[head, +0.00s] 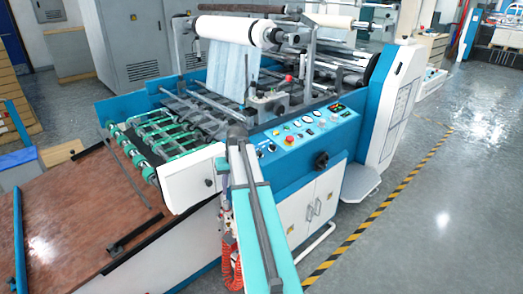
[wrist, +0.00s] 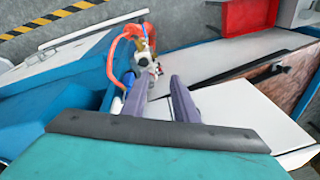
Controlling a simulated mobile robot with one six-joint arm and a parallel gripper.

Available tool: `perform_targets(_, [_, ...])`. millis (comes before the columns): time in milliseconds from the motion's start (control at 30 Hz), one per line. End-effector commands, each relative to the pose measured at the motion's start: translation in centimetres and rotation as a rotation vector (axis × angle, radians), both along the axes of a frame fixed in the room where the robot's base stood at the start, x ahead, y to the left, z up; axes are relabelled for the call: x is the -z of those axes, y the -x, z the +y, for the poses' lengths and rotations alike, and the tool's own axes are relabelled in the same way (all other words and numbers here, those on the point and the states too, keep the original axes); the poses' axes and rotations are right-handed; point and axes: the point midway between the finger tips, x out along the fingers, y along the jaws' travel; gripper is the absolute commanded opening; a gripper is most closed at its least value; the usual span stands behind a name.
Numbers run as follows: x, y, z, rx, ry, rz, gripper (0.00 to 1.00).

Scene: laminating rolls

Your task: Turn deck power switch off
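The blue front panel (head: 345,135) of the laminating machine carries a row of small knobs, buttons and lit displays (head: 337,107). A larger black knob (head: 321,159) sits lower on it. I cannot tell which control is the deck power switch, or its position; the controls are too small. My turquoise arm rises in front of the panel's left end and may hide part of it. In the wrist view my gripper (wrist: 158,88) has two grey fingers apart with nothing held between them. An orange hose (wrist: 122,52) and a metal fitting (wrist: 144,55) show beyond the fingertips. The panel controls are not recognisable in the wrist view.
A white end cover (head: 190,180) and green-wheeled feed rollers (head: 150,150) stand left of my arm. A brown board (head: 85,215) lies at the left. White cabinet doors (head: 315,205) are below the panel. Open floor (head: 440,210) lies right, beyond a yellow-black stripe (head: 385,205).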

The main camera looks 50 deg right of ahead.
Motion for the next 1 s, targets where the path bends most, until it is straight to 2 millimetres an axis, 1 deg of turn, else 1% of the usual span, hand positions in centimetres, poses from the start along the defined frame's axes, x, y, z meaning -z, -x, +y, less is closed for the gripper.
perform_targets(33, [-1.7, -0.1, -1.6, 0.014, 0.009, -0.018, 0.27])
perform_targets(200, [-7.0, 0.5, -5.5, 0.051, 0.036, -0.068, 0.27])
perform_targets(267, [-8.9, 0.8, -6.8, 0.063, 0.046, -0.085, 0.27])
perform_targets(500, [-16.7, 2.9, -11.7, 0.110, 0.090, -0.152, 0.27])
perform_targets(600, [-19.5, 3.9, -13.2, 0.127, 0.107, -0.172, 0.27])
perform_targets(700, [-21.6, 4.7, -14.3, 0.139, 0.121, -0.189, 0.27])
perform_targets(800, [-23.0, 5.3, -14.9, 0.146, 0.130, -0.199, 0.27])
perform_targets(900, [-23.5, 5.5, -15.1, 0.149, 0.132, -0.203, 0.27])
perform_targets(1000, [-23.6, 5.6, -15.1, 0.149, 0.132, -0.203, 0.27])
